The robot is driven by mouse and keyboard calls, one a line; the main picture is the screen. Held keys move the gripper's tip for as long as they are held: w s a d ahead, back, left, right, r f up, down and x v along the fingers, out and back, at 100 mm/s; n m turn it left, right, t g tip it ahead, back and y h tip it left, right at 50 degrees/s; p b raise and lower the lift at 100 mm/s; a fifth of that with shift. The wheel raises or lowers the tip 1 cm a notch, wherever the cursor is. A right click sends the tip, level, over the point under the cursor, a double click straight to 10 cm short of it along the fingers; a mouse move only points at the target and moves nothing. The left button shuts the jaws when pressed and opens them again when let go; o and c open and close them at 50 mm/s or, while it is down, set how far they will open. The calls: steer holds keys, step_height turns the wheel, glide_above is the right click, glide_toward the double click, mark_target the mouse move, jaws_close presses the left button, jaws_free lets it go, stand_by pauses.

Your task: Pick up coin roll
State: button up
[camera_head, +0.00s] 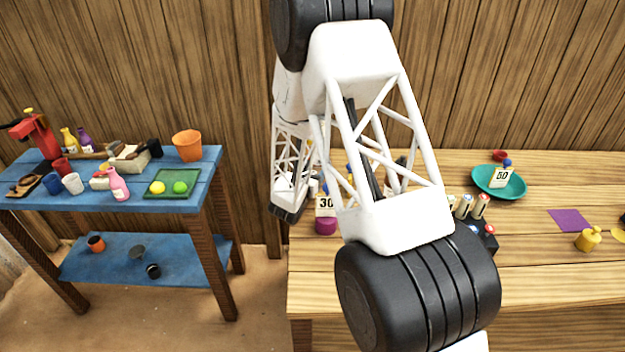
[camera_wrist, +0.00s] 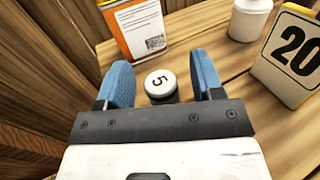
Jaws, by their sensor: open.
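In the wrist view my gripper (camera_wrist: 162,78) is open, with its two blue fingers spread apart. A short dark cylinder with a white top marked 5 (camera_wrist: 159,82) shows between the fingers, upright on the wooden surface; I cannot tell for sure whether it is the coin roll. The fingers seem apart from it on both sides. In the head view my arm hides much of the table's left part, and the gripper's fingers cannot be made out there.
Around the cylinder are an orange and white box (camera_wrist: 136,30), a white bottle (camera_wrist: 249,18) and a 20 card (camera_wrist: 291,56). The wooden table (camera_head: 540,275) also bears a teal dish (camera_head: 515,190), a purple square (camera_head: 569,220) and a yellow weight (camera_head: 588,239). A cluttered blue table (camera_head: 120,203) stands left.

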mark_target(313, 172)
jaws_close()
stand_by(0.3)
steer(key=shift+r, duration=0.2)
steer(key=shift+r, duration=4.85)
